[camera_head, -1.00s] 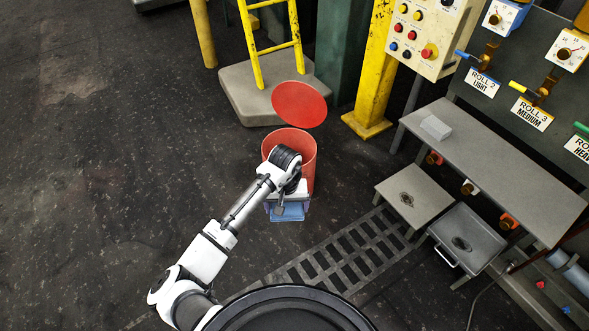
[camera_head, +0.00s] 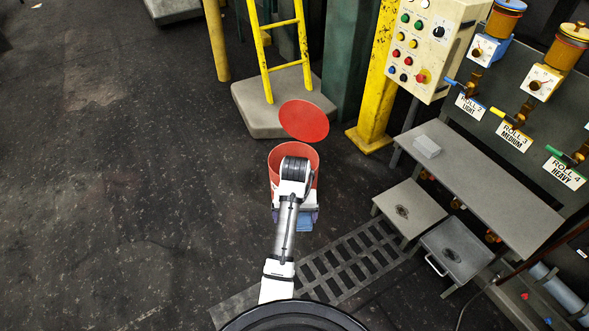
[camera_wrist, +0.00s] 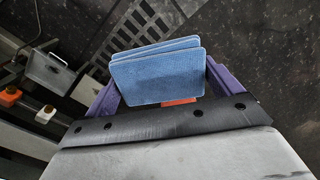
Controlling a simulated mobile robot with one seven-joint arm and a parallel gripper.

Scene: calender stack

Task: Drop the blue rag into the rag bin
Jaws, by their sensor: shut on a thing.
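The blue rag (camera_wrist: 158,75) is folded and held between the purple fingers of my gripper (camera_wrist: 160,85) in the wrist view. In the head view the blue rag (camera_head: 304,222) shows just below my gripper (camera_head: 296,217), in front of the rag bin. The rag bin (camera_head: 311,160) is a red round bin with its red lid (camera_head: 304,121) tilted up behind it. My arm covers part of the bin's front and opening. A small orange-red patch shows behind the rag in the wrist view; I cannot tell what it belongs to.
A yellow ladder (camera_head: 262,55) on a grey base stands behind the bin. A yellow post (camera_head: 372,90) and control panel (camera_head: 420,45) stand to its right. A grey bench (camera_head: 490,185) and low stools are at the right. A floor grate (camera_head: 345,265) lies in front. The left floor is clear.

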